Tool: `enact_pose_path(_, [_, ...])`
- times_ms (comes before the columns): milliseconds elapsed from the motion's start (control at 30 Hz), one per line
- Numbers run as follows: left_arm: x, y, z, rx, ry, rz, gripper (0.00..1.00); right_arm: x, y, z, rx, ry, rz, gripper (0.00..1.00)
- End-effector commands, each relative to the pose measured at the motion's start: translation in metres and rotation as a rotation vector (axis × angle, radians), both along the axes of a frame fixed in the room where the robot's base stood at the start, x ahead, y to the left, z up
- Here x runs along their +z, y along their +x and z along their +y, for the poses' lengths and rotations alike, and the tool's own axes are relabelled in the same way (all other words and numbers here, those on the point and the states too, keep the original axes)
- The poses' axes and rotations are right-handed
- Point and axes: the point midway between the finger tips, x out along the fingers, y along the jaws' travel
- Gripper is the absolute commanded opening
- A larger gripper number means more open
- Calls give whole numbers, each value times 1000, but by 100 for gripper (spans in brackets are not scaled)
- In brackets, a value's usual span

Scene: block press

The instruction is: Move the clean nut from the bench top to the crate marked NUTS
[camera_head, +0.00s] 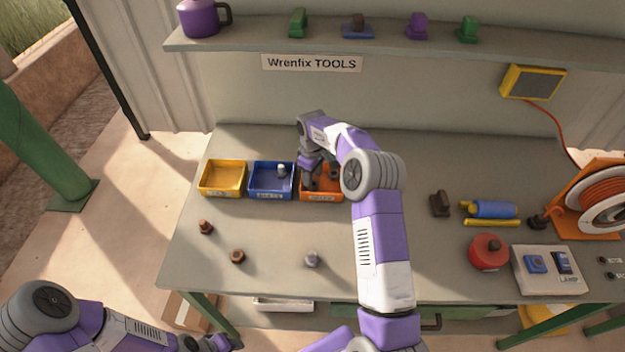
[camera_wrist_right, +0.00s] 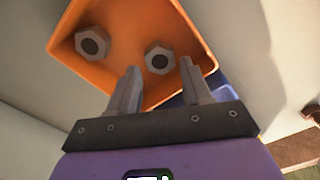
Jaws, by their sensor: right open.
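An orange crate (camera_head: 322,198) stands at the right end of a row of three; its label is too small to read surely. My right gripper (camera_head: 309,186) is over it, jaws open. In the right wrist view, the open fingers (camera_wrist_right: 160,82) point into the orange crate (camera_wrist_right: 115,72). A clean grey nut (camera_wrist_right: 159,58) lies in it, seen between the fingertips and apart from them. Another grey nut (camera_wrist_right: 92,42) lies to its left. On the bench top lies a small grey metal piece (camera_head: 312,258); its kind is unclear. My left gripper (camera_head: 222,343) is low at the front, jaws unclear.
A yellow crate (camera_head: 222,192) and a blue crate (camera_head: 271,193) holding a grey piece stand left of the orange one. Two rusty pieces (camera_head: 206,227) (camera_head: 237,256) lie on the front left bench. A red canister (camera_head: 488,252) and tools crowd the right. The front middle is mostly clear.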

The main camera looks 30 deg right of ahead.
Motion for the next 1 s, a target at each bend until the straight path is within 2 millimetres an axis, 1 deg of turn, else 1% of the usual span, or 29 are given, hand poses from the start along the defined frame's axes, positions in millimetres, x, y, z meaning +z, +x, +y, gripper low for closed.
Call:
enact_pose_path(33, [2,0,0,0,0,0,43,14,1,0,0,-1,-4,49])
enact_pose_path(200, [7,0,0,0,0,0,43,52,1,0,-1,0,-4,49])
enact_pose_path(300, [9,0,0,0,0,0,43,70,1,0,0,0,-4,49])
enact_pose_path(400, [11,0,0,0,0,0,43,83,1,0,-1,-1,-3,49])
enact_pose_path(500, [12,0,0,0,0,0,43,91,0,0,0,0,-1,49])
enact_pose_path(600, [13,0,0,0,0,0,43,94,0,0,0,0,-1,49])
enact_pose_path(1000, [12,0,0,0,0,0,43,94,0,0,-1,1,0,49])
